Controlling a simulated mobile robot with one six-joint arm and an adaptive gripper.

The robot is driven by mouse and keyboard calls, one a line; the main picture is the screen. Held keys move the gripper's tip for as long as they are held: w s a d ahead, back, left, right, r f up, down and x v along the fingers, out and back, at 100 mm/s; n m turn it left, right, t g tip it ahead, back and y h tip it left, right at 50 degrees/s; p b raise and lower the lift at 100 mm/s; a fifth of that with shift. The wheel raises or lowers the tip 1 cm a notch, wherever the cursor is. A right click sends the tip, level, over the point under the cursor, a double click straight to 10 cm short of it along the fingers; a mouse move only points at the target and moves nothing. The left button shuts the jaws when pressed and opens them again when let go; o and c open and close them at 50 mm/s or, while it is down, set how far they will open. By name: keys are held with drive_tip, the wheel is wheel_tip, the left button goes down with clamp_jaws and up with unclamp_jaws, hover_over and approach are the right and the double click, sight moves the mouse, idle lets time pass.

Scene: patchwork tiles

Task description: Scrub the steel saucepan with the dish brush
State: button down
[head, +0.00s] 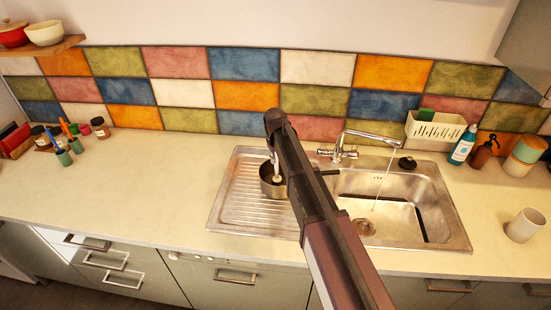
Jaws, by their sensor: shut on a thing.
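The steel saucepan (272,192) stands on the ribbed draining board, left of the sink bowl. My arm passes in front of its right side. My gripper (273,158) points down over the pan and is mostly hidden behind my arm. It is shut on the dish brush (277,178), of which a small pale part shows low, at the pan's opening. I cannot tell whether the brush touches the pan's inside.
The sink (440,205) lies to the right, with water running from its tap (372,136). A white caddy (436,126), bottles (463,146) and a cup (525,225) stand farther right. Jars and utensils (70,135) stand far left. The counter between is clear.

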drive_tip(key=shift+d, duration=0.3)
drive_tip(key=shift+w, duration=0.15)
drive_tip(key=shift+w+d, duration=0.15)
drive_tip(key=shift+d, duration=0.15)
drive_tip(key=shift+w, duration=0.1)
idle(0.3)
drive_tip(key=shift+w, duration=0.4)
drive_tip(key=shift+w, duration=0.1)
drive_tip(key=shift+w+a, duration=0.15)
drive_tip(key=shift+a, duration=0.1)
idle(0.5)
